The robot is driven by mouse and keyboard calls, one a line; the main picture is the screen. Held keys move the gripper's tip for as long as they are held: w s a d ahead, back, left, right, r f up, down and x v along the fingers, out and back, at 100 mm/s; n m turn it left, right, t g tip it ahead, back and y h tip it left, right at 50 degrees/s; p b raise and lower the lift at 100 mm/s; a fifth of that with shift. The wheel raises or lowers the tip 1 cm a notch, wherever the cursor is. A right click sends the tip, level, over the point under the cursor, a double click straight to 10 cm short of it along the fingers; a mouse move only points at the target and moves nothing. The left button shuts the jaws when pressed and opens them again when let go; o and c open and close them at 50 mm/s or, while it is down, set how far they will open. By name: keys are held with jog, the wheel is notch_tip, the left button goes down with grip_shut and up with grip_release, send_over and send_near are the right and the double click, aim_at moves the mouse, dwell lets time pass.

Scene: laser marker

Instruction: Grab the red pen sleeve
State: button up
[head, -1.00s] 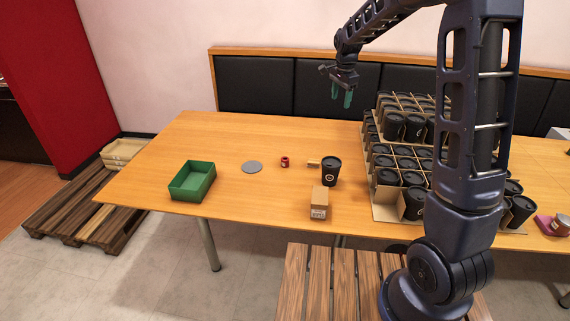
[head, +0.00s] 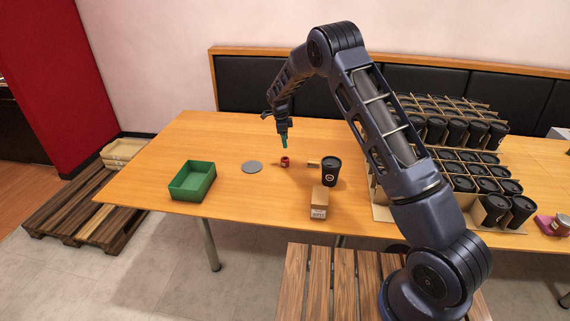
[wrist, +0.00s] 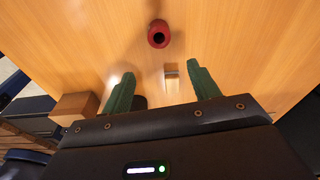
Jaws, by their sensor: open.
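The red pen sleeve (head: 285,162) is a small red ring-like piece with a dark hole, standing on the wooden table. In the wrist view the sleeve (wrist: 158,34) lies ahead of the fingertips, near the top middle. My gripper (head: 283,143) has green fingers and hangs just above the sleeve in the head view. The wrist view shows the gripper (wrist: 162,82) open, its two fingers well apart with nothing between them that they hold. The sleeve is apart from both fingers.
A green open box (head: 192,181) and a grey disc (head: 252,167) are left of the sleeve. A black cup (head: 331,171), a small tan block (head: 313,163) and a cardboard box (head: 319,202) are to its right. Racks of black cups (head: 440,150) fill the table's right side.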

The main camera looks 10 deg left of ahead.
jog(key=f, duration=0.2)
send_over(285, 159)
jog(key=s, duration=0.1)
notch_tip(285, 159, down, 5)
jog(key=shift+s+r, duration=0.1)
jog(key=shift+d+f, duration=0.1)
jog(key=shift+f, duration=2.6)
jog(key=c, duration=1.1)
